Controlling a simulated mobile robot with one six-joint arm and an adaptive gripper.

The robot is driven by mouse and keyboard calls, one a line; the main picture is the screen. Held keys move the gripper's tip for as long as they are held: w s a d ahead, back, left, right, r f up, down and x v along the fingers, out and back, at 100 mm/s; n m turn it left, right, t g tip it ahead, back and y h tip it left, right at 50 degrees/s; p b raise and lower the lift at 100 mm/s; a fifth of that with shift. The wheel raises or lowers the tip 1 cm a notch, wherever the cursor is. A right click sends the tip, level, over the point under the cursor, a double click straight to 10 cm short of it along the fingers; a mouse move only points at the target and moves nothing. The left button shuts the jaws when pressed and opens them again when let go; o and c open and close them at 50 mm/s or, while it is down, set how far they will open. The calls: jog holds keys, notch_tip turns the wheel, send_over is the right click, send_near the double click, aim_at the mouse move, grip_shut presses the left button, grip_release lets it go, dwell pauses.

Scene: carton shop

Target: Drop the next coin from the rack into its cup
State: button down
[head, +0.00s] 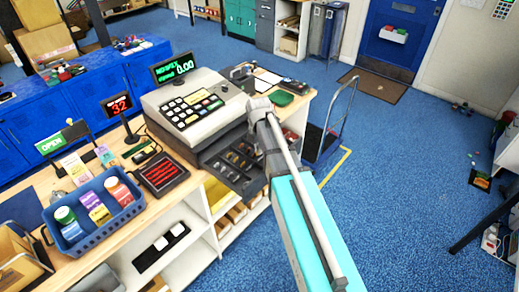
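The grey cash register (195,108) stands on the wooden counter with its drawer (212,157) pulled out toward the right front. The dark drawer is split into several cups, and small brownish or golden bits show in some of them. No single coin can be made out, and I cannot pick out a coin rack. My arm crosses the picture from the lower right and its wrist end is over the right part of the drawer. My gripper's fingers are too hidden and small to tell whether they hold anything.
A hand cart (341,115) is on the floor behind the counter's right end. Blue floor (410,190) to the right is mostly clear.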

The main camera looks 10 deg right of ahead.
jog(key=shift+f+b, duration=1.05)
jog(key=shift+f, duration=0.35)
jog(key=c, duration=1.3)
grip_release()
jog(key=o, duration=0.6)
jog(key=shift+r, duration=0.2)
